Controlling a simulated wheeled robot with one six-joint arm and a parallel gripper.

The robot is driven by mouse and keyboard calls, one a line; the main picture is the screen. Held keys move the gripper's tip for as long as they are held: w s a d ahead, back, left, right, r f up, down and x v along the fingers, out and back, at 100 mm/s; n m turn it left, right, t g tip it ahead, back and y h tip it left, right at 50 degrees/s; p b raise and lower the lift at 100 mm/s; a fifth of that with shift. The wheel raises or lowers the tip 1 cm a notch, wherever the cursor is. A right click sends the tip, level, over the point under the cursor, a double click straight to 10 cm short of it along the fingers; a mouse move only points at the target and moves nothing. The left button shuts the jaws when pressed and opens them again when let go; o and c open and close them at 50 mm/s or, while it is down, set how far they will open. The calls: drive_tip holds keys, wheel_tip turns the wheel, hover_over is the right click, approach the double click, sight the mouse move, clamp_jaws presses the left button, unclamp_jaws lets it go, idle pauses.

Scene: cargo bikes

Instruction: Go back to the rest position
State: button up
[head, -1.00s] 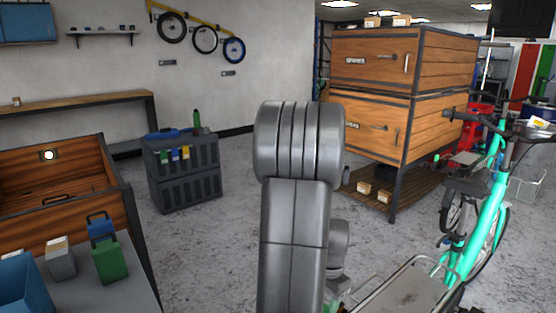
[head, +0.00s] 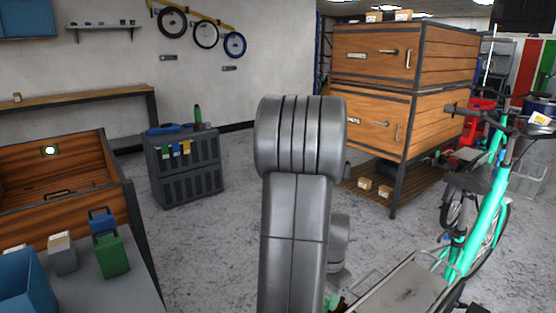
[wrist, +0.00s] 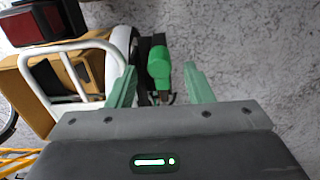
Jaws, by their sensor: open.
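My gripper (wrist: 160,88) shows in the wrist view with two pale green fingers spread apart. It is open and nothing is clamped between the fingers. A green rounded object with a dark part below it (wrist: 160,65) shows in the gap between them; I cannot tell how far beyond the fingertips it is. My grey arm stands upright in the middle of the head view and hides most of what is behind it, including my gripper.
A teal cargo bike (head: 488,215) with a metal rack (head: 405,290) is close on the right. Wooden drawer cabinets (head: 440,110) stand behind it. At left are an open wooden drawer (head: 60,165), a green container (head: 112,255) and a dark grey crate (head: 185,180). Floor between is clear.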

wheel_tip(320, 180, up, 11)
drive_tip(key=p, duration=0.2)
wheel_tip(320, 180, down, 14)
drive_tip(key=b, duration=0.3)
drive_tip(key=shift+s, duration=0.1)
drive_tip(key=shift+f, duration=0.2)
drive_tip(key=n+b, duration=0.1)
drive_tip(key=n, duration=0.4)
drive_tip(key=shift+b, duration=0.3)
drive_tip(key=shift+r+n+b, duration=0.1)
drive_tip(key=shift+n+b, duration=0.55)
drive_tip(key=shift+n, duration=1.65)
drive_tip(key=shift+r, duration=0.1)
